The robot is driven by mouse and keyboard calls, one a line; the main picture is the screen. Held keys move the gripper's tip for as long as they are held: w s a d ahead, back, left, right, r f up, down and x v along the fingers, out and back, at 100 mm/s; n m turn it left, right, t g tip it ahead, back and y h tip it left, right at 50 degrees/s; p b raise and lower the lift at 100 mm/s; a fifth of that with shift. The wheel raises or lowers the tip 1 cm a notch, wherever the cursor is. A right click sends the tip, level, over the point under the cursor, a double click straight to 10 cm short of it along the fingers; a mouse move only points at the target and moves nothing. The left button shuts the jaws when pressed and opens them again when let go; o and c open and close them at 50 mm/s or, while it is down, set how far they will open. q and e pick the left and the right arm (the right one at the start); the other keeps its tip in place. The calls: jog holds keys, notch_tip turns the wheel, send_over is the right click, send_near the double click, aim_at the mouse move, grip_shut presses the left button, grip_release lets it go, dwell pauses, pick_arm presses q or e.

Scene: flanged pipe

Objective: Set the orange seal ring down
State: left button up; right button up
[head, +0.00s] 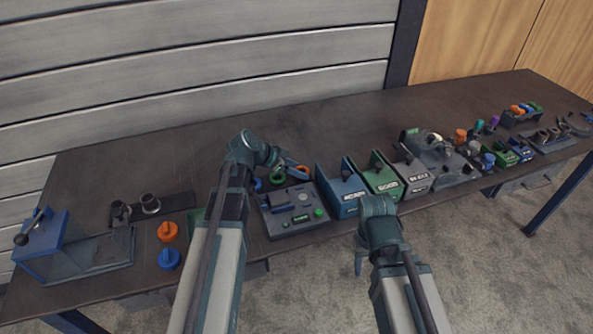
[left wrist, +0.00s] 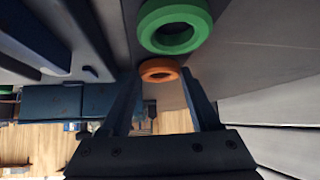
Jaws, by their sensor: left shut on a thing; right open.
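The orange seal ring (left wrist: 160,71) is between the two fingers of my left gripper (left wrist: 160,82), which is shut on it. In the head view the left gripper (head: 292,163) reaches over the table behind the panel box, and a bit of the orange ring (head: 303,168) shows at its fingertips. A green ring (left wrist: 174,25) lies on the table just beyond the orange ring; it also shows in the head view (head: 278,176). I cannot tell whether the orange ring touches the table. My right gripper (head: 359,264) is open and empty in front of the table edge.
The panel box (head: 288,226) with a green button stands in front of the rings. Blue (head: 347,185), green (head: 381,181) and grey bins stand to its right. An orange knob (head: 167,231) and blue knob (head: 168,258) are at left. The table (head: 330,125) behind is bare.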

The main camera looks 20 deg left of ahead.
pick_arm(q)
jog(key=shift+f, duration=0.25)
jog(key=o, duration=1.3)
jog(key=shift+r, duration=0.1)
jog(key=shift+s+a+r+p, duration=0.1)
jog(key=shift+r+p, duration=0.3)
jog(key=shift+r, duration=0.05)
jog(key=p+v, duration=0.7)
jog(key=v, duration=0.3)
jog(key=shift+s+r, duration=0.1)
jog(key=shift+r, duration=0.05)
jog(key=shift+s+a+r+p, duration=0.3)
jog(key=shift+s+a+p, duration=0.05)
jog(key=shift+a+p, duration=0.1)
jog(key=shift+d, duration=0.1)
